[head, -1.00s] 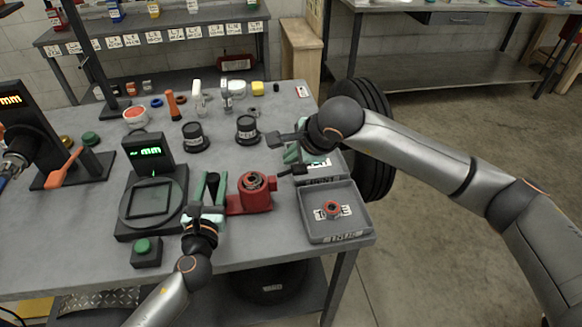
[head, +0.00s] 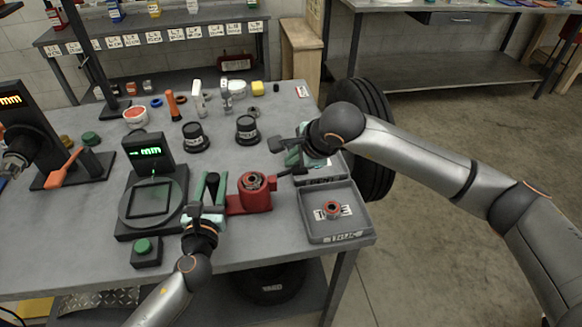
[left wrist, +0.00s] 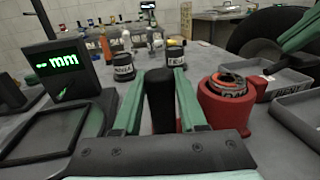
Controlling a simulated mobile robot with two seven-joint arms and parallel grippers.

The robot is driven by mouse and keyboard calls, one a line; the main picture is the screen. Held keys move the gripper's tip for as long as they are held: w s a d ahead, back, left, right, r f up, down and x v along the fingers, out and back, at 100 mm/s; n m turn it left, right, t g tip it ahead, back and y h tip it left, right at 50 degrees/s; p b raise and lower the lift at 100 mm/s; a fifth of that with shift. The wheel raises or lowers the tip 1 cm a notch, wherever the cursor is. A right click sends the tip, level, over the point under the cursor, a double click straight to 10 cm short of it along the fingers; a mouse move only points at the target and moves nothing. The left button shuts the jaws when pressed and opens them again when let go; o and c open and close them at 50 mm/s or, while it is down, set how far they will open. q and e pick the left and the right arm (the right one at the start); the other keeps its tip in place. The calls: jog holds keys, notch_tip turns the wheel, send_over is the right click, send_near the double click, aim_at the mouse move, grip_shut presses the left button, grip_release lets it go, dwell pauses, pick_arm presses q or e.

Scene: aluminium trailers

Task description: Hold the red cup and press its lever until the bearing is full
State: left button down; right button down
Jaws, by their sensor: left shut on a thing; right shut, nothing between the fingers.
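The red cup (head: 256,197) stands on the bench with a bearing (head: 254,181) in its top; the cup also shows in the left wrist view (left wrist: 228,122). My left gripper (head: 210,180) is shut on the black upright handle (left wrist: 160,100) at the cup's left side. The cup's dark lever (head: 284,173) sticks out to the right of its top. My right gripper (head: 294,158) is shut and empty, just beyond the lever's outer end. I cannot tell whether it touches the lever. How full the bearing is cannot be made out.
A grey open tray (head: 352,231) with a bearing (head: 331,209) in it stands right of the cup. A gauge with a green display (head: 148,151) stands to the left, with a green button box (head: 146,252) in front. Two black labelled pots (head: 195,137) stand behind.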

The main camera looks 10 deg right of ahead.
jog(key=shift+s+d+f, duration=0.1)
jog(key=shift+d+f, duration=0.15)
jog(key=shift+f, duration=0.35)
jog(key=shift+d+f, duration=0.2)
jog(key=shift+f, duration=0.35)
dwell(0.9)
jog(key=shift+a+r, duration=0.25)
jog(key=shift+r, duration=0.55)
jog(key=shift+a+r, duration=0.25)
jog(key=shift+r, duration=0.5)
jog(key=shift+a+r, duration=0.25)
jog(key=shift+r, duration=0.55)
jog(key=shift+a+r, duration=0.3)
jog(key=shift+r, duration=0.55)
jog(key=shift+a+r, duration=0.25)
jog(key=shift+r, duration=0.55)
dwell(0.4)
jog(key=r, duration=0.2)
jog(key=a+r, duration=0.1)
jog(key=shift+r, duration=0.35)
jog(key=shift+f, duration=0.1)
